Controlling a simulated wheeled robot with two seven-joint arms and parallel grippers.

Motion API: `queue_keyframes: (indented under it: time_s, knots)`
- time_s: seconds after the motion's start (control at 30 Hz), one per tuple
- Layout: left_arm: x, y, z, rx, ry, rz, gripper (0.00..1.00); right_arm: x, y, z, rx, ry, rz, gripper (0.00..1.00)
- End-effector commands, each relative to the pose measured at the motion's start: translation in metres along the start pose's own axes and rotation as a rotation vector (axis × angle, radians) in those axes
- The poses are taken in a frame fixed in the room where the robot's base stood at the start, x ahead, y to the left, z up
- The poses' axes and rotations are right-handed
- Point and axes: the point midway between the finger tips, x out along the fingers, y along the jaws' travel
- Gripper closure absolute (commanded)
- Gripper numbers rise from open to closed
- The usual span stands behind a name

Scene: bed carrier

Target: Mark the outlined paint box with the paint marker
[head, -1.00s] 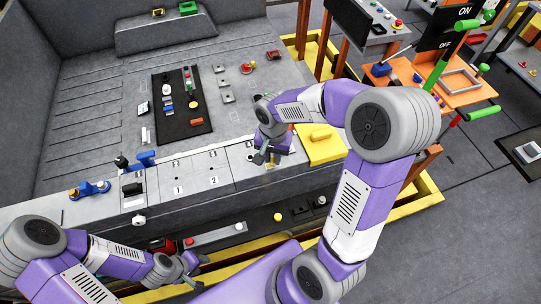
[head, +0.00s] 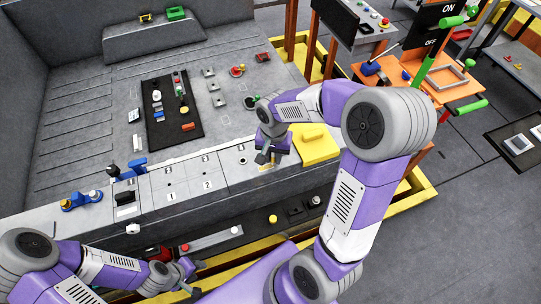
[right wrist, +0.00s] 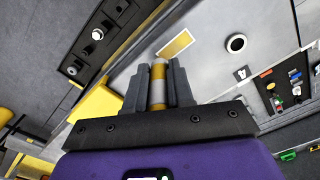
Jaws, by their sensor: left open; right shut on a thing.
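My right gripper (right wrist: 158,82) is shut on the paint marker (right wrist: 158,88), a grey cylinder with a yellow band. The marker's far end points toward the outlined paint box (right wrist: 176,45), a yellow rectangle with a pale border on the grey panel. The end appears close to the box's lower left edge; I cannot tell whether they touch. In the head view my right gripper (head: 266,157) is over the panel's front right part, beside the yellow block, and largely hides the marker. My left gripper (head: 190,272) is open and empty, low in front of the panel.
A yellow block (head: 315,145) stands right of my right gripper. Numbered panel sections (head: 189,182) lie to its left. A black board with parts (head: 170,112) lies behind. Blue-handled fixtures (head: 82,200) stand at the left. A lower shelf with a red button (head: 186,247) is below.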

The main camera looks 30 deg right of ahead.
Motion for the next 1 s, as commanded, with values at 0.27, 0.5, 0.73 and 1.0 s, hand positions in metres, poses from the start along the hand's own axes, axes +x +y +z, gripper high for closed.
queue_keyframes:
  time_s: [0.27,0.5,0.73,1.0]
  knots:
    - [0.000,0.000,0.000,0.000,0.000,0.000,0.57,0.000,0.000,0.000,0.000,-0.001,0.001,1.00]
    - [0.002,-0.001,0.000,0.000,0.000,0.000,0.57,0.001,-0.008,0.005,-0.003,-0.001,0.001,1.00]
    - [0.003,-0.001,0.000,0.000,0.000,0.000,0.57,0.001,-0.014,0.010,-0.002,-0.002,0.001,1.00]
    - [0.003,-0.001,0.000,0.000,0.000,0.000,0.57,0.001,-0.015,0.010,-0.001,-0.002,0.001,1.00]
